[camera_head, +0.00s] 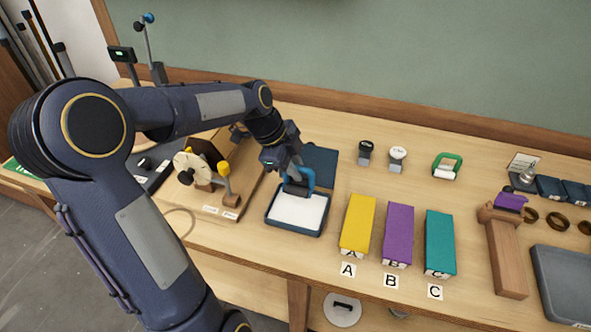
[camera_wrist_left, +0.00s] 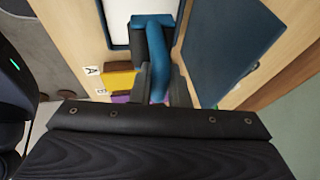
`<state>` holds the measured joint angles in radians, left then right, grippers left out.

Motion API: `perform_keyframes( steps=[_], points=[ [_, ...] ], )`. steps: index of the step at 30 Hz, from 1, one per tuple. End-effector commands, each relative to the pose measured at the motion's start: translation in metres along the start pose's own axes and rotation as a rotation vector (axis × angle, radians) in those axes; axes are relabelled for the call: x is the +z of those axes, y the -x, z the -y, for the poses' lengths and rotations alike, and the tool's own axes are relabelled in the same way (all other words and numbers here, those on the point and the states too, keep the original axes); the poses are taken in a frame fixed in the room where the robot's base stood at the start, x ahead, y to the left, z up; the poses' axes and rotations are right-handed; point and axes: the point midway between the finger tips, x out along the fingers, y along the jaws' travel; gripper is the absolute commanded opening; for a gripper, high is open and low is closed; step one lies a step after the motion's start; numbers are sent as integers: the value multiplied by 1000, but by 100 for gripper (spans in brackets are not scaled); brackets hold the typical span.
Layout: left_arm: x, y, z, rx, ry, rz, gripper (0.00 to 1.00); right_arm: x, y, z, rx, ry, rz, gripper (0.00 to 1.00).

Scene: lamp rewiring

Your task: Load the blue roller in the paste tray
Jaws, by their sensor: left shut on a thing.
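The blue roller (camera_head: 308,176) is in my left gripper (camera_head: 294,172), over the back part of the paste tray (camera_head: 270,223). The tray is dark blue and holds a flat white layer of paste (camera_head: 297,210). In the left wrist view the two fingers of my left gripper (camera_wrist_left: 160,88) close on the curved blue handle of the roller (camera_wrist_left: 172,52). The roller's far end overlaps the edge of the white paste (camera_wrist_left: 116,22). I cannot tell whether it touches the paste. My right gripper is out of view.
A dark blue panel (camera_head: 321,164) lies behind the tray. Yellow (camera_head: 358,222), purple (camera_head: 398,232) and teal (camera_head: 440,240) blocks stand to its right. A green-handled roller (camera_head: 446,165) lies further back. A wooden device with a cream disc (camera_head: 191,166) stands left.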

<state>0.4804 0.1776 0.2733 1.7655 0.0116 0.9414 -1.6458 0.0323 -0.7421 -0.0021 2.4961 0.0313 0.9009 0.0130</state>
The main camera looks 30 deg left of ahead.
Motion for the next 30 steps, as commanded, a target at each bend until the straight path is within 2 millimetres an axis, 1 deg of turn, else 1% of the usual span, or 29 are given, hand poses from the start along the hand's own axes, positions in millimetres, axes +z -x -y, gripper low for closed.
perform_keyframes(
  steps=[5, 18, 22, 30],
  points=[
    [4, -8, -2, 1, 0, 0, 0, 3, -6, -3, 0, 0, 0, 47],
    [20, -48, -11, 1, 0, 0, 0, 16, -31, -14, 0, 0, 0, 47],
    [22, -53, -12, 0, 0, 1, 0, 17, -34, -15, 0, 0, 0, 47],
    [22, -53, -12, 0, 0, 1, 0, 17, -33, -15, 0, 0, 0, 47]
  ],
)
